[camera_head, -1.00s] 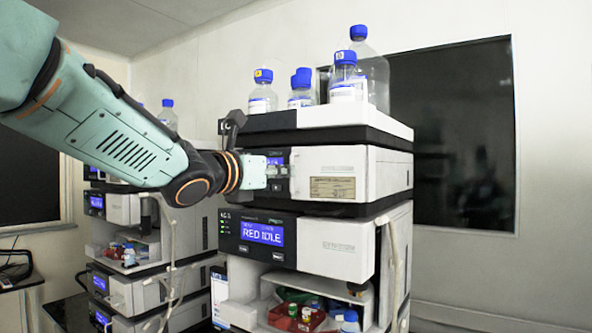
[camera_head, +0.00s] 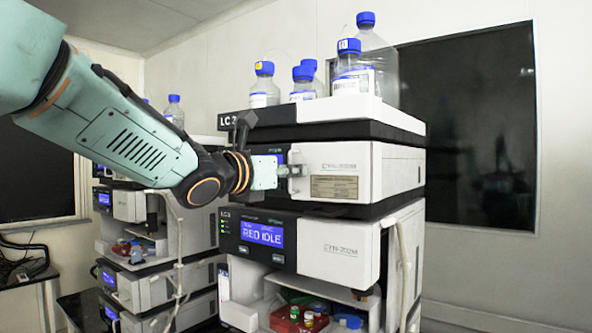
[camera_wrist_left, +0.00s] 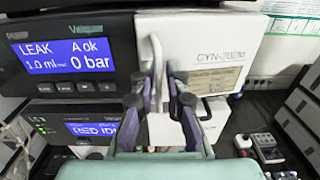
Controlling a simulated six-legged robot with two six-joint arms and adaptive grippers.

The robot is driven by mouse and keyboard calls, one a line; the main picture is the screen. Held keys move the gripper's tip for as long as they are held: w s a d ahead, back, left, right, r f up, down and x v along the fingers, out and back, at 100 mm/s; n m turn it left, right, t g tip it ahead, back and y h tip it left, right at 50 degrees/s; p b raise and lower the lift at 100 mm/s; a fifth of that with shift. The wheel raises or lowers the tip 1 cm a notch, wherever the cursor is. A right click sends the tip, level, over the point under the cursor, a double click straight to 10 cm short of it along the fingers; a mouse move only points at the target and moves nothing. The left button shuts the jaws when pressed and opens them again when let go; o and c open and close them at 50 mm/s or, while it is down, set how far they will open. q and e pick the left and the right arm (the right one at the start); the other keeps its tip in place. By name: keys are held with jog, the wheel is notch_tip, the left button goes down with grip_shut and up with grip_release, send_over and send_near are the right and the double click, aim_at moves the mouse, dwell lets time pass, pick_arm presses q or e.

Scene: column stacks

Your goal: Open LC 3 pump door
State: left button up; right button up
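The LC 3 pump is the upper unit of the near stack, under the black tray labelled LC 3. Its white door (camera_head: 385,168) looks closed and flush in the head view; the door also shows in the left wrist view (camera_wrist_left: 215,45). A pale upright handle (camera_wrist_left: 156,55) stands at the door's left edge. My left gripper (camera_head: 293,170) is at this edge, beside the pump's dark display panel. In the left wrist view its fingers (camera_wrist_left: 161,78) are drawn close together on both sides of the handle and look shut on it. My right gripper is not in view.
Bottles with blue caps (camera_head: 352,80) stand on top of the stack. Below the pump is another unit with a RED IDLE display (camera_head: 262,233), then an open bay with vials (camera_head: 308,318). A second stack (camera_head: 150,290) stands to the left. A pale tube (camera_head: 403,260) hangs at the right.

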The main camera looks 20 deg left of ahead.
pick_arm(q)
jog(key=shift+s+a+r, duration=0.15)
jog(key=shift+s+r, duration=0.05)
jog(key=shift+s, duration=0.3)
jog(key=shift+w, duration=0.15)
grip_shut()
jog(key=shift+w+f, duration=0.2)
jog(key=shift+f, duration=0.05)
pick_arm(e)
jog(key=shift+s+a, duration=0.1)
pick_arm(q)
jog(key=shift+s+r, duration=0.1)
jog(key=shift+s, duration=0.15)
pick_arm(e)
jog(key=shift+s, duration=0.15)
pick_arm(q)
jog(key=shift+w, duration=0.15)
